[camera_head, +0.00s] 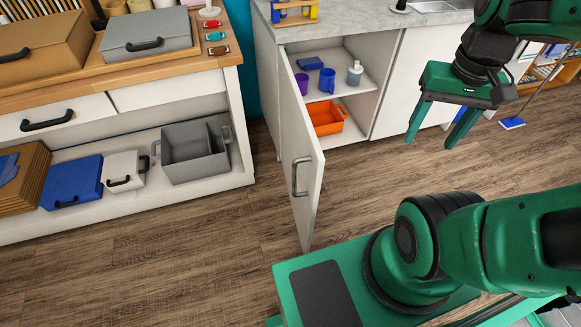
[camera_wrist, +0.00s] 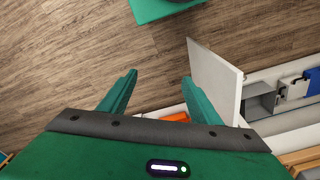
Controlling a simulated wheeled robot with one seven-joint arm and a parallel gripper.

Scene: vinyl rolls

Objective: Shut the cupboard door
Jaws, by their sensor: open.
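The cupboard door (camera_head: 302,160) is white, hinged on the left of the cupboard, and stands wide open toward me, with a grey bar handle (camera_head: 301,176) on the face turned to the right in the head view. The open cupboard (camera_head: 376,82) shows two levels. My gripper (camera_head: 430,141) is open and empty, up to the right of the door and in front of the neighbouring white front. In the wrist view my gripper's fingers (camera_wrist: 158,92) are spread, and the door (camera_wrist: 215,80) shows just right of the right finger. I cannot tell from this view whether they touch; the head view shows them apart.
Inside the cupboard are a purple cup (camera_head: 302,83), blue mug (camera_head: 327,80), soap bottle (camera_head: 355,73) and orange bin (camera_head: 326,119). A shelf unit with a grey crate (camera_head: 193,157) stands left. The wooden floor (camera_head: 215,245) between is clear.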

